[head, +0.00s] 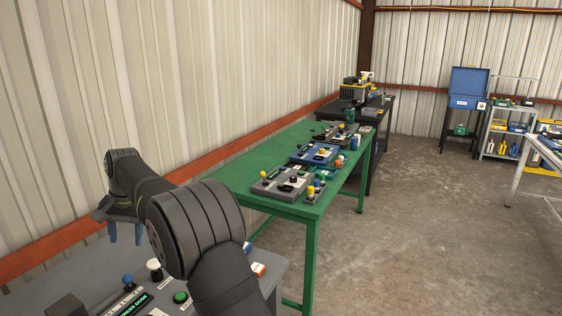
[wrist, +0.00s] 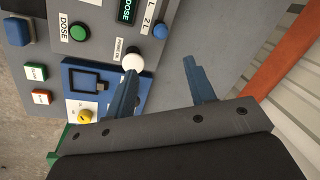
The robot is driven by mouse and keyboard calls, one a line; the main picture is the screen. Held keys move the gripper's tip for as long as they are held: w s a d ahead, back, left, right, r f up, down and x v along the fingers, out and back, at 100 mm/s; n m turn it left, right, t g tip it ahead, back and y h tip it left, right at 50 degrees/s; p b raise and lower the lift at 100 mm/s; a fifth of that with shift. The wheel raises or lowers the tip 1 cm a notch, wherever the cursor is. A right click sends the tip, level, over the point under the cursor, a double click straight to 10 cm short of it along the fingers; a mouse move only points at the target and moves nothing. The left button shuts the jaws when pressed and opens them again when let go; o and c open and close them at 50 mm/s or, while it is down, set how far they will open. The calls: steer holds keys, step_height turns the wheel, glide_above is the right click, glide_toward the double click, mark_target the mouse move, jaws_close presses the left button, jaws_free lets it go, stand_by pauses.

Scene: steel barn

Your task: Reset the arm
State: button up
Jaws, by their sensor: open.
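My gripper (head: 125,233) is at the left of the head view, pointing down above the far part of a grey control panel (head: 95,265). In the wrist view its two blue fingers (wrist: 160,70) stand apart with nothing between them. The left finger overlaps the edge of a blue-framed unit in the picture, close to a white knob (wrist: 132,63). I cannot tell whether it touches either. The white knob also shows in the head view (head: 154,265), to the right of the fingers. My arm hides part of the panel.
The panel carries a blue knob (head: 127,280), a green button (head: 180,297) and a lit display (wrist: 126,10). A yellow knob (wrist: 84,116) is near the blue unit. A green table (head: 235,170) with several control boxes stands beyond. The ribbed wall (head: 230,70) is close on the left.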

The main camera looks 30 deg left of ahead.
mark_target(127, 276)
steer(key=f, duration=0.4)
steer(key=s+a+f, duration=0.1)
steer(key=f, duration=0.4)
steer(key=a+f, duration=0.1)
steer(key=f, duration=0.4)
steer(key=shift+s+a, duration=0.15)
steer(key=shift+s, duration=0.15)
steer(key=shift+s+r, duration=0.1)
steer(key=shift+s, duration=0.15)
